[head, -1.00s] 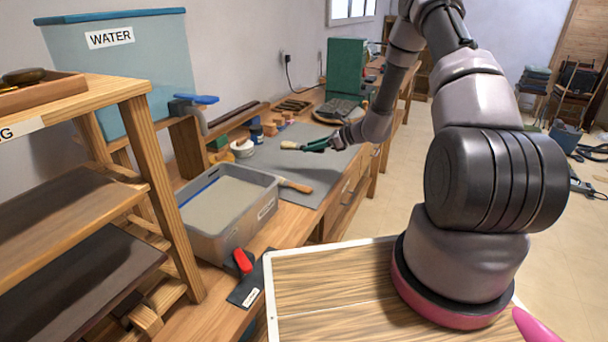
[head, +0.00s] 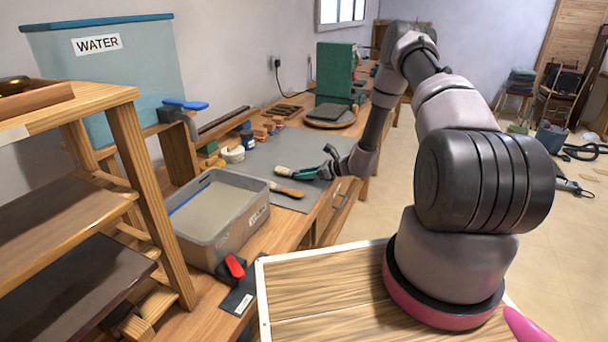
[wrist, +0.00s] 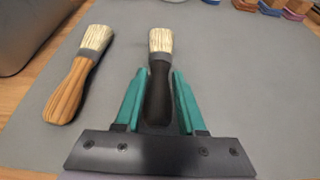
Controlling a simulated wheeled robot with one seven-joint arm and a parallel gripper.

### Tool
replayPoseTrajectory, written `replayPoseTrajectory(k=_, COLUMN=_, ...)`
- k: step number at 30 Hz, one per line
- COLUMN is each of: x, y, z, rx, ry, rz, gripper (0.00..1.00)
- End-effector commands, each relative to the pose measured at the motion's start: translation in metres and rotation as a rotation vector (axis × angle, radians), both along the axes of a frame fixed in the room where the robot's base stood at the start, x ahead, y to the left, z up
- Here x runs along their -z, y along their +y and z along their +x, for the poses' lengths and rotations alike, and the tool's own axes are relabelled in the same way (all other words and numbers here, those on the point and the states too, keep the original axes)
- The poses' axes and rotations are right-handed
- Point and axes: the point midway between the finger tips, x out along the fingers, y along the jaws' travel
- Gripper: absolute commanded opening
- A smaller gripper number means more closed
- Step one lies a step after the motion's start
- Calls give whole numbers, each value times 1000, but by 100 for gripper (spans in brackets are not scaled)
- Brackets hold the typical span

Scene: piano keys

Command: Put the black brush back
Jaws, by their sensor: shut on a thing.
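The black brush (wrist: 158,92), with pale bristles and a dark handle, is between the green fingers of my gripper (wrist: 157,98) in the wrist view. My gripper is shut on its handle, with the bristles pointing away from the wrist. In the head view my gripper (head: 309,173) is low over the grey mat (head: 262,155), with the brush's pale bristles (head: 283,171) to its left. I cannot tell whether the brush touches the mat. A wooden-handled brush (wrist: 76,78) lies on the mat to the left of it; it also shows in the head view (head: 288,191).
A grey tub (head: 215,238) stands in front of the mat. Small coloured blocks and a white roll of tape (head: 233,154) line the mat's back edge. A red-handled tool (head: 234,266) lies near the bench's front. The mat beyond the brushes is clear.

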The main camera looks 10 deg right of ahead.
Motion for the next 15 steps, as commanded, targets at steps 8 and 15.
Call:
replayPoseTrajectory(k=8, x=3, y=0, z=0, rx=0, ry=0, rz=0, gripper=0)
replayPoseTrajectory(k=15, x=2, y=0, z=0, rx=0, ry=0, rz=0, gripper=69)
